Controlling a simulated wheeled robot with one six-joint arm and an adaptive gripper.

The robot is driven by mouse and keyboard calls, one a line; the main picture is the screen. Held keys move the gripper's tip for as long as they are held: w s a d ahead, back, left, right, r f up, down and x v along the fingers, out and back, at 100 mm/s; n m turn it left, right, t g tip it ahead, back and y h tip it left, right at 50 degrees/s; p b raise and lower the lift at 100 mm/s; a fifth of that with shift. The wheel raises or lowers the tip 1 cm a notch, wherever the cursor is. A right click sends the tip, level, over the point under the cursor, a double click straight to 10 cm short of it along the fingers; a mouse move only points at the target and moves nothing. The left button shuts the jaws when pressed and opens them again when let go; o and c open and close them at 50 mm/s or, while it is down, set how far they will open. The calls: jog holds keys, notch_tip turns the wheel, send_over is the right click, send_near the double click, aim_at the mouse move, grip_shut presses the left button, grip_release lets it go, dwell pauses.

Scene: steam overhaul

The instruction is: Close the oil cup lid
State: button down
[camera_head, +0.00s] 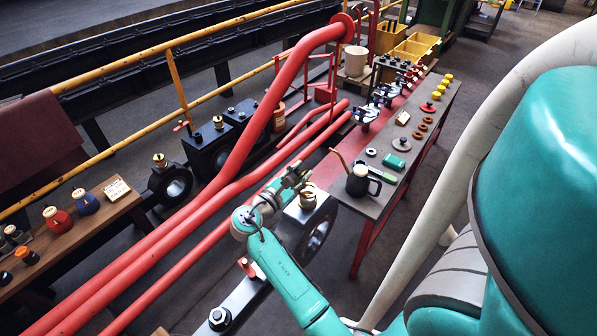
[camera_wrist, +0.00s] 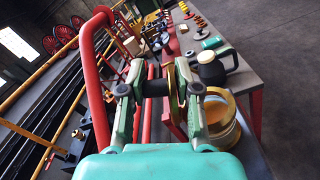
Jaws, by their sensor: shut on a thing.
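The oil cup (camera_wrist: 225,128) is a round brass cup, just right of my gripper (camera_wrist: 157,88) in the wrist view. In the head view the oil cup (camera_head: 308,199) sits on top of a dark rod end, with my gripper (camera_head: 293,180) close above its left side. The oil cup lid (camera_wrist: 181,88) appears as a brass disc seen nearly edge-on, standing upright between my fingers, with a dark cylindrical part beside it. My gripper is shut on it. The lid's hinge is hidden behind the right finger, and in the head view I cannot make out the lid.
Thick red pipes (camera_head: 230,190) run along the left of my arm. A wooden bench (camera_head: 62,240) stands at left. The floor right of the bench is clear.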

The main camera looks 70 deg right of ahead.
jog(key=shift+s+a+f+m, duration=0.15)
jog(key=shift+s+m, duration=0.3)
jog(key=shift+m, duration=0.6)
jog(key=shift+s+a+f+m, duration=0.15)
jog(key=shift+s+m, duration=0.3)
jog(key=shift+m, duration=0.55)
jog(key=shift+s+f+m, duration=0.25)
jog(key=shift+s+m, duration=0.2)
jog(key=shift+m, duration=0.6)
jog(key=shift+s+a+f+m, duration=0.1)
jog(key=shift+s+f+m, duration=0.1)
jog(key=shift+m, duration=0.4)
jog(key=shift+s+f+m, duration=0.15)
jog(key=shift+m, duration=0.45)
jog(key=c, duration=1)
grip_release()
